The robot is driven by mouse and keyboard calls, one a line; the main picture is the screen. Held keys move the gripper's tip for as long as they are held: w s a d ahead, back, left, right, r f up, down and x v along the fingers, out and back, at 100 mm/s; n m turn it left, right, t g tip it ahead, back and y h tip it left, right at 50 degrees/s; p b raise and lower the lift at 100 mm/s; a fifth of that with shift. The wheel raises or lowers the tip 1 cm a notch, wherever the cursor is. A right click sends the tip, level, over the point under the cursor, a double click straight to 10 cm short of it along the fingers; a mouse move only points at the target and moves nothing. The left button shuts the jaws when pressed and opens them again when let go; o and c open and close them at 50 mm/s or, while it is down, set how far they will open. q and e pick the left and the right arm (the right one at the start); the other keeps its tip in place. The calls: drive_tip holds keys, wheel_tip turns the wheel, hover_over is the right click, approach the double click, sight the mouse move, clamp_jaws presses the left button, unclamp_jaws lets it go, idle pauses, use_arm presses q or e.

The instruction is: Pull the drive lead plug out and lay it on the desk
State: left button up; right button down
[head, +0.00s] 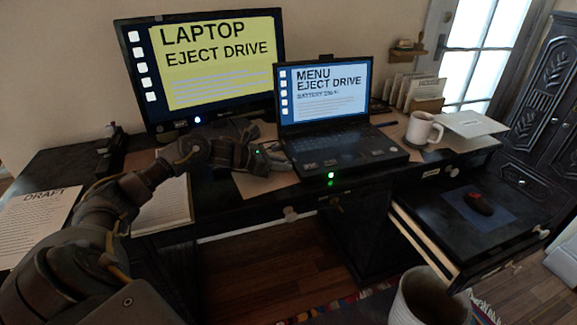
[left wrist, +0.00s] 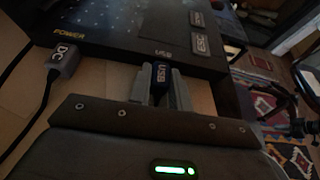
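The drive lead plug (left wrist: 160,74), a dark plug marked USB, sits at the edge of the laptop under the printed word USB. My left gripper (left wrist: 160,92) has one finger on each side of this plug, close against it. The plug appears still in the laptop's side. In the head view my left gripper (head: 272,158) is at the left side of the open laptop (head: 345,152), low over the desk (head: 225,212); the plug is hidden there. The laptop screen reads "MENU EJECT DRIVE". My right gripper is not in view.
A grey DC plug (left wrist: 63,60) with a cable is beside the USB plug, under POWER. A monitor (head: 215,75) stands behind. A mug (head: 422,130) is right of the laptop. An open drawer (head: 440,235) holds a mouse (head: 480,204). Papers (head: 165,205) lie at left.

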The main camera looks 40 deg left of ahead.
use_arm(q)
clamp_jaws()
drive_tip(key=shift+s+a, duration=0.1)
drive_tip(key=shift+s+a+f+b, duration=0.1)
drive_tip(key=shift+s+a+b, duration=0.45)
drive_tip(key=shift+s, duration=0.3)
drive_tip(key=shift+s+a+b, duration=0.4)
drive_tip(key=shift+s+a, duration=0.25)
drive_tip(key=shift+s, duration=0.2)
drive_tip(key=shift+s+a+b, duration=0.4)
drive_tip(key=shift+s+a, duration=0.05)
drive_tip(key=shift+s, duration=0.2)
